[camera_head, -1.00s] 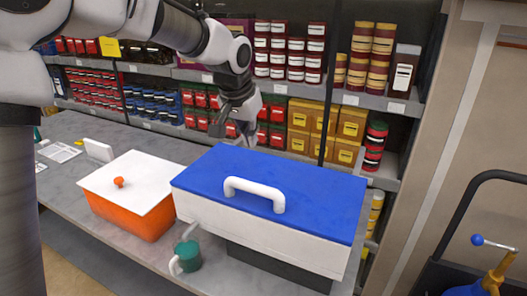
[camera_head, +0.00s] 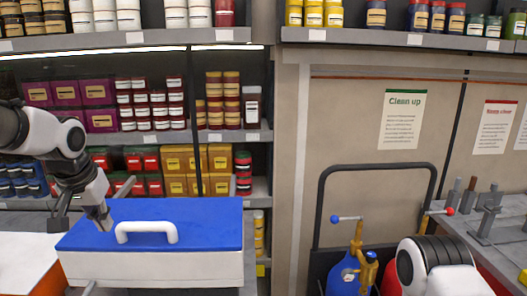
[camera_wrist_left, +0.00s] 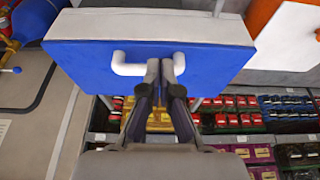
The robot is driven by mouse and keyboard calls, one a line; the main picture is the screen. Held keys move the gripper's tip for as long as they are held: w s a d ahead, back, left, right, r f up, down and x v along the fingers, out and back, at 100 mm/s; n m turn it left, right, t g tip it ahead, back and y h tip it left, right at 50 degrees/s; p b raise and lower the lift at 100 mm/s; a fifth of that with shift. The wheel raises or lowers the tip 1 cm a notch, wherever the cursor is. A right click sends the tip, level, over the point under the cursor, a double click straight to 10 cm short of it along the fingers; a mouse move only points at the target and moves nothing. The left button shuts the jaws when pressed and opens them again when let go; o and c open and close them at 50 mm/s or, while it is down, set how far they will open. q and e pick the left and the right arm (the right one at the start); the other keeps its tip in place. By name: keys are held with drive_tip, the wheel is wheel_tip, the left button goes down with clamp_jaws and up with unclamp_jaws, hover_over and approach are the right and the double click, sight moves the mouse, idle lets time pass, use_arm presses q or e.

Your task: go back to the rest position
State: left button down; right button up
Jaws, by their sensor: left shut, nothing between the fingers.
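My left gripper (camera_head: 104,224) is at the left end of the blue lid (camera_head: 200,212) of a white box (camera_head: 165,270), left of the lid's white handle (camera_head: 147,227). In the left wrist view my left gripper (camera_wrist_left: 166,70) has its two fingertips together, with nothing between them. There the fingers appear in front of the blue lid (camera_wrist_left: 215,62), by one end of the white handle (camera_wrist_left: 128,66). I cannot tell whether they touch it. My right gripper is not in view; a white and black link of my right arm (camera_head: 440,265) shows at the bottom right.
An orange box with a white lid (camera_head: 25,260) stands at the left. Shelves (camera_head: 130,138) with tins and jars are behind. A dark cart frame (camera_head: 318,200) with a blue pump (camera_head: 345,275) stands at right. A grey bench (camera_head: 508,235) lies farther right.

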use_arm(q)
drive_tip(key=s+d+f+g+b, duration=0.25)
drive_tip(key=s+f, duration=0.25)
drive_tip(key=f, duration=1.2)
drive_tip(key=s+d+f+g+b, duration=0.15)
drive_tip(key=s+f+g, duration=0.3)
drive_tip(key=f, duration=1.25)
drive_tip(key=s+d+f+b, duration=0.2)
drive_tip(key=s+f, duration=0.8)
drive_tip(key=s, duration=0.3)
drive_tip(key=s+d+f+b, duration=0.2)
drive_tip(key=s+f, duration=0.9)
drive_tip(key=s, duration=0.2)
drive_tip(key=w+t, duration=0.2)
drive_tip(key=w, duration=0.1)
drive_tip(key=w+t, duration=0.1)
drive_tip(key=w, duration=0.1)
drive_tip(key=shift+a+r, duration=0.25)
drive_tip(key=shift+r, duration=0.05)
use_arm(e)
wheel_tip(320, 180, down, 9)
drive_tip(key=shift+w+r, duration=0.2)
drive_tip(key=shift+w, duration=0.2)
